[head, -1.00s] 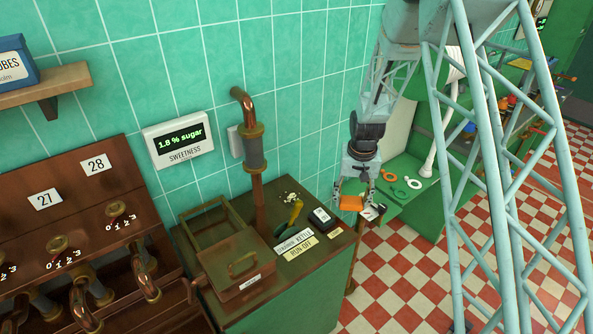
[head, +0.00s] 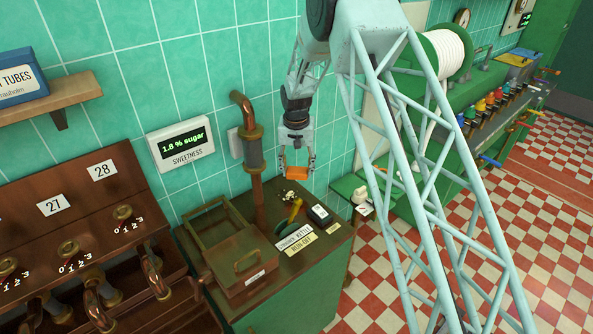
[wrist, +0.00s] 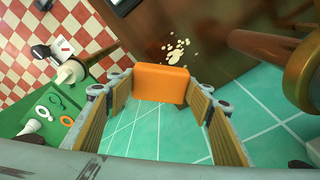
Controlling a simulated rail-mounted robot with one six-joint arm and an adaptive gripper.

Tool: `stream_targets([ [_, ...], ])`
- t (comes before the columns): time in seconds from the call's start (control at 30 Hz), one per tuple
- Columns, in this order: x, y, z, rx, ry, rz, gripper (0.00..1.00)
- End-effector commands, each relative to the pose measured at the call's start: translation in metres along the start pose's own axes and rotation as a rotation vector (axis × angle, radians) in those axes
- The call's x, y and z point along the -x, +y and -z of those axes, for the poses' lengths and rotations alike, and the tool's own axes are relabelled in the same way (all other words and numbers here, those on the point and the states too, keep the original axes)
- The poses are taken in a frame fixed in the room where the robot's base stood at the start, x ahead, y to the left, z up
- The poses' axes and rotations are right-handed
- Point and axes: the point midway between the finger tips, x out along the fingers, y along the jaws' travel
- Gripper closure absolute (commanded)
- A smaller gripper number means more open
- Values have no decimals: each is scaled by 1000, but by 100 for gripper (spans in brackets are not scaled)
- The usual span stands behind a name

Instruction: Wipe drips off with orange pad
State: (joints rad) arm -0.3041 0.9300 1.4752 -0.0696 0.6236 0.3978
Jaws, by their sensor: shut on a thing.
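My gripper (head: 297,171) is shut on the orange pad (head: 298,173), holding it in the air above the back of the green cabinet's brown top (head: 318,247). In the wrist view the pad (wrist: 161,83) sits between the two fingers, its broad face showing. Pale cream drips (head: 292,196) lie scattered on the cabinet top, just below the pad in the head view. In the wrist view the drips (wrist: 176,50) show just beyond the pad, apart from it.
A copper pipe (head: 258,200) with a brass collar rises left of the drips. A lidded brown box (head: 240,262) stands at the cabinet's left. The tiled wall (head: 230,90) is close behind.

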Motion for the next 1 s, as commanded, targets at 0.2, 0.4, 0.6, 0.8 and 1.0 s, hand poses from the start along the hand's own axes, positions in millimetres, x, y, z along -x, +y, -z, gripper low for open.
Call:
stream_targets([
  [0.2,0,0,0,0,0,0,61],
  [0.4,-3,0,-1,0,0,0,61],
  [0.6,-11,0,-2,0,-1,0,61],
  [0.8,-24,0,-4,0,-1,0,61],
  [1.0,-38,0,-5,0,0,0,61],
])
